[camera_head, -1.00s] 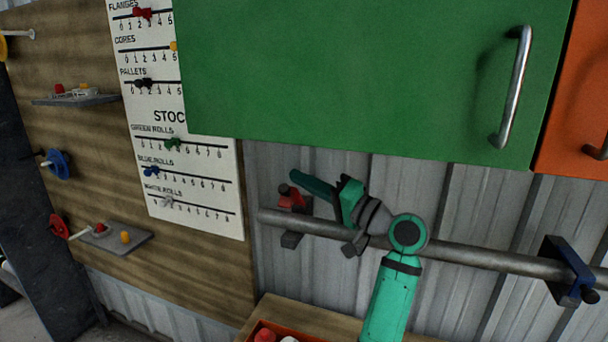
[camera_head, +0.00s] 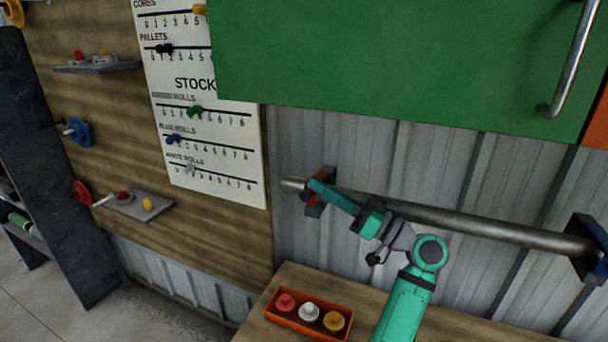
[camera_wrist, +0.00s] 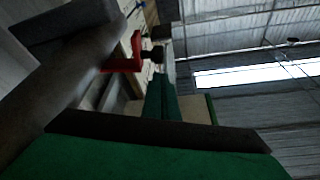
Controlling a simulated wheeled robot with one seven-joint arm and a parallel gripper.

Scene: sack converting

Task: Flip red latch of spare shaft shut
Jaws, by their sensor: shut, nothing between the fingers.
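The spare shaft (camera_head: 455,222) is a grey metal bar held along the corrugated wall under the green cabinet. The red latch (camera_head: 314,208) is at its left end by a dark bracket (camera_head: 328,174). In the wrist view the red latch (camera_wrist: 122,65) shows near the top centre, with a dark knob at its end. My gripper (camera_head: 314,186) is shut and empty, its tip at the latch and bracket in the head view. It partly covers the latch, so I cannot tell whether they touch or how far the latch is turned.
A blue latch (camera_head: 598,237) sits on the bracket at the shaft's right. The green cabinet (camera_head: 400,60) hangs above. Below, an orange tray (camera_head: 290,322) with several coloured knobs stands on a wooden bench. A stock board (camera_head: 205,140) hangs at left.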

